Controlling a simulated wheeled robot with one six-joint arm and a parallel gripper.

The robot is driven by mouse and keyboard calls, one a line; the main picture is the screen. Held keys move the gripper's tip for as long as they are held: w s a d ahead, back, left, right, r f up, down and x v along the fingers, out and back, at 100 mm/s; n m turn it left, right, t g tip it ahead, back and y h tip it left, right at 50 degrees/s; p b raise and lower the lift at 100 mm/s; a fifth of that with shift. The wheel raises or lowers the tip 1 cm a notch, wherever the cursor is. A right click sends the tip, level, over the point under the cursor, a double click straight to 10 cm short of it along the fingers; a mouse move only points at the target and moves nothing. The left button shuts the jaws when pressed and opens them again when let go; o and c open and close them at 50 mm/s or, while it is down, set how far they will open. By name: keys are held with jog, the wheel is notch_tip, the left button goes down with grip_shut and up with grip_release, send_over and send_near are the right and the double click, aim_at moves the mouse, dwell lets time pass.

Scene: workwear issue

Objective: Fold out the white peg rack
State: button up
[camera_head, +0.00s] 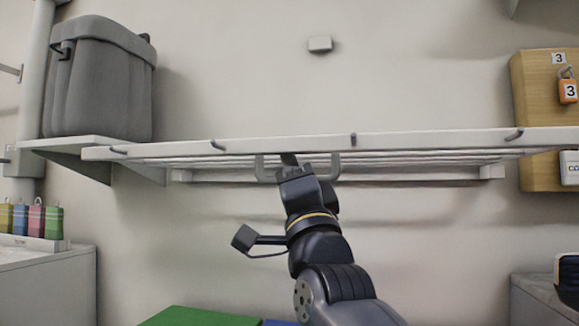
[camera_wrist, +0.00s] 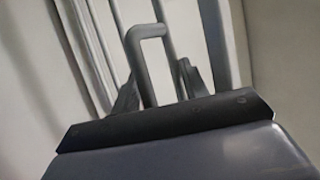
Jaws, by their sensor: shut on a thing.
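The white peg rack (camera_head: 420,140) sticks out from the wall, roughly level, seen nearly edge-on in the head view. Several short dark pegs show along its front bar, and its slats run behind. A U-shaped handle (camera_head: 333,168) hangs below the front bar. My gripper (camera_head: 289,160) is up under the rack at this handle. In the wrist view the handle (camera_wrist: 149,32) passes between the two fingers of my gripper (camera_wrist: 158,86), which is shut on it. The exact finger contact is partly hidden in the head view.
A grey bin (camera_head: 98,85) stands on a shelf (camera_head: 75,144) close to the rack's left end. A wooden board (camera_head: 533,95) with a numbered orange padlock (camera_head: 567,90) hangs at the right. A green surface (camera_head: 200,317) lies low in front. The wall above the rack is mostly clear.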

jog(key=shift+w+f, duration=0.35)
jog(key=shift+f, duration=0.25)
jog(key=v, duration=0.7)
jog(key=p+v, duration=0.1)
jog(key=v, duration=0.2)
jog(key=shift+s+d+r, duration=0.15)
jog(key=shift+s+r, duration=0.05)
jog(key=shift+s, duration=0.35)
jog(key=shift+w+r, duration=0.1)
jog(key=shift+b+x, duration=0.35)
jog(key=shift+x, duration=4.2)
jog(key=shift+w, duration=0.15)
